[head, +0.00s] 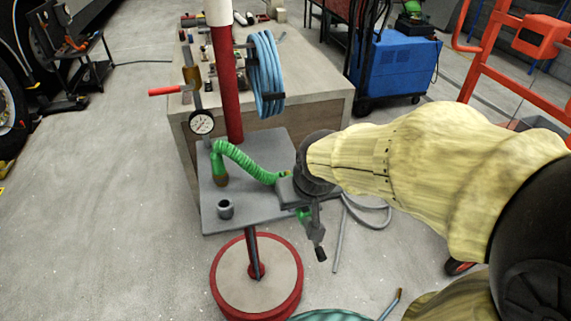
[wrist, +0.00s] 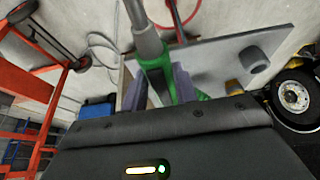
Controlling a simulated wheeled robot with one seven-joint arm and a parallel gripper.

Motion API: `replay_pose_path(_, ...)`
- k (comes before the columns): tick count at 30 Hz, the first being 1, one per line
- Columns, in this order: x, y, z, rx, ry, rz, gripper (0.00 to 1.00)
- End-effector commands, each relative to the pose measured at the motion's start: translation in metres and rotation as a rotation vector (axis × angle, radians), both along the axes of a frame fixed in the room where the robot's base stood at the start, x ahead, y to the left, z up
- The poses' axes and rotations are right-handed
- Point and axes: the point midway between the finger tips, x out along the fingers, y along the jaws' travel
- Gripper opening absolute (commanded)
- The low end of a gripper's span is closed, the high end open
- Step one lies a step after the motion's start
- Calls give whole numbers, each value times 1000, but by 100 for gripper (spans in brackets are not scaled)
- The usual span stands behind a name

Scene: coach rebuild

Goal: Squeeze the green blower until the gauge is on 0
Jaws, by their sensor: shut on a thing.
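The green blower (head: 303,214) shows in part below my gripper in the head view, at the right edge of the grey plate. In the wrist view the green blower (wrist: 183,82) sits between my two fingers, with a grey tube rising from it. My gripper (head: 297,195) is shut on it; the fingers of my gripper (wrist: 166,88) show on both sides. A coiled green hose (head: 245,160) runs toward my gripper. The round white gauge (head: 201,123) stands at the left of the red post; its needle is too small to read. My wrist hides much of the blower.
The grey plate (head: 240,206) is on a red post (head: 227,85) with a round red-rimmed base (head: 256,278). Behind are a workbench (head: 320,92), a blue hose coil (head: 266,75) and a blue machine (head: 395,65). An orange frame (head: 490,60) stands right.

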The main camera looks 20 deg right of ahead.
Motion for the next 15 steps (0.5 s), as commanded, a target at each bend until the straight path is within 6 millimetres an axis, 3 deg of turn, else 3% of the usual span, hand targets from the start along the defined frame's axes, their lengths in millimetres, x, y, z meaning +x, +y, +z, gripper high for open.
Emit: replay_pose_path(15, 0, 0, -9, 0, -1, -1, 0)
